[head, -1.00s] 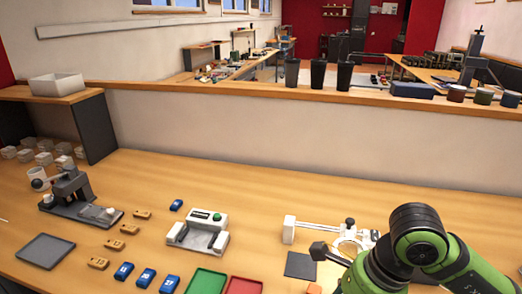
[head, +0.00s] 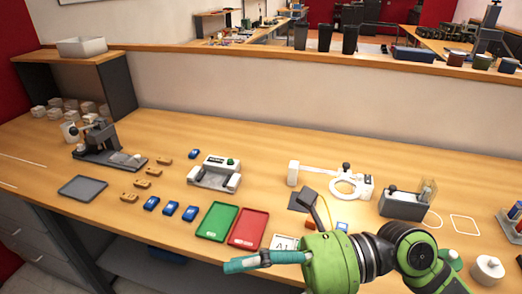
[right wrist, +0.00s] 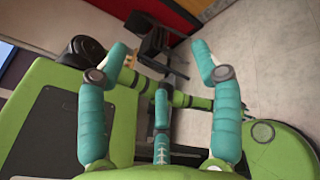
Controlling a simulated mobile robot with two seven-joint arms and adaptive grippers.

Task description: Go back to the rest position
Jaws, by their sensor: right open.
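My right arm comes in from the lower right in the head view, in front of the bench's near side. Its teal-fingered right gripper (head: 240,263) points left, low in front of the red tray (head: 249,228). In the right wrist view, the fingers of the right gripper (right wrist: 162,60) are spread apart with nothing between them. Beyond them are pale floor and green parts of my own body. My left gripper is in neither view.
The wooden bench (head: 330,150) holds a green tray (head: 217,222), a white device with a green button (head: 215,173), a white ring-shaped fixture (head: 345,187), a grey box device (head: 402,204), a grey tray (head: 83,188) and several small blue and brown blocks. The bench's back strip is mostly clear.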

